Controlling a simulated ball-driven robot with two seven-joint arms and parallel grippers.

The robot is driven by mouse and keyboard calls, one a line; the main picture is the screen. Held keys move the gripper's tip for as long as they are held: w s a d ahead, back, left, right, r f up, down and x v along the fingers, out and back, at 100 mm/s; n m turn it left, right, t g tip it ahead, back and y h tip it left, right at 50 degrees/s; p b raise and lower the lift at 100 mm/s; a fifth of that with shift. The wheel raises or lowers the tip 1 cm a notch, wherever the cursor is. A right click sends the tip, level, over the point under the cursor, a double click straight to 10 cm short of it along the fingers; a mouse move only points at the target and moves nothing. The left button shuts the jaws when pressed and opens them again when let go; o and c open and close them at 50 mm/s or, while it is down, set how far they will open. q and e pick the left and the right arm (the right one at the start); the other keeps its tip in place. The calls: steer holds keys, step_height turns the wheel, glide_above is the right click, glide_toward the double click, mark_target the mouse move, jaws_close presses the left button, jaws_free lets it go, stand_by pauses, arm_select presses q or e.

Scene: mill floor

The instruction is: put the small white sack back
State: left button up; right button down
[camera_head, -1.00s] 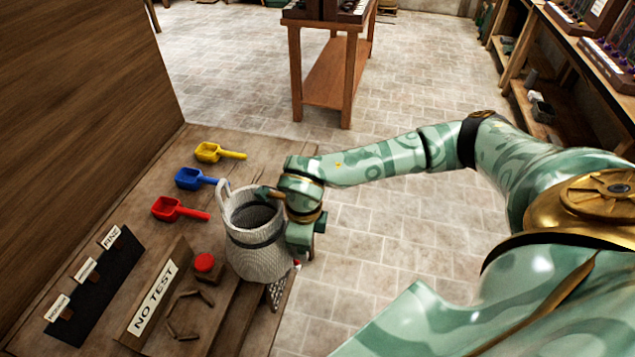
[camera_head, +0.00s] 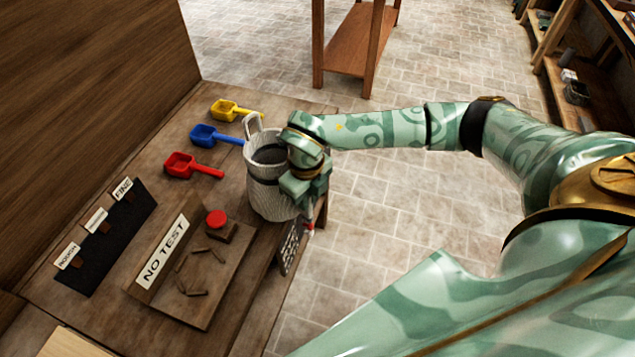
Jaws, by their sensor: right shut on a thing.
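The small white sack (camera_head: 268,196) is a woven, open-topped bag with a dark band and a loop handle at its upper left. It is upright at the right edge of the wooden bench; whether its base touches the bench I cannot tell. My right gripper (camera_head: 304,188) is at the sack's right side, shut on it; the fingertips are partly hidden by the hand. My left gripper is not in view.
On the bench (camera_head: 143,168) lie a yellow scoop (camera_head: 229,109), a blue scoop (camera_head: 210,135) and a red scoop (camera_head: 185,166).

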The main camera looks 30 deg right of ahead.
steer(key=w+b, duration=0.2)
steer(key=w, duration=0.1)
steer(key=w+a+f+b, duration=0.1)
steer(key=w+b, duration=0.1)
steer(key=w+a+b, duration=0.1)
steer(key=w+b, duration=0.2)
steer(key=shift+w+a+f, duration=0.2)
steer(key=shift+w, duration=0.15)
steer(key=shift+f, duration=0.55)
steer(key=c, duration=1.3)
jaws_free()
steer(key=shift+c, duration=0.2)
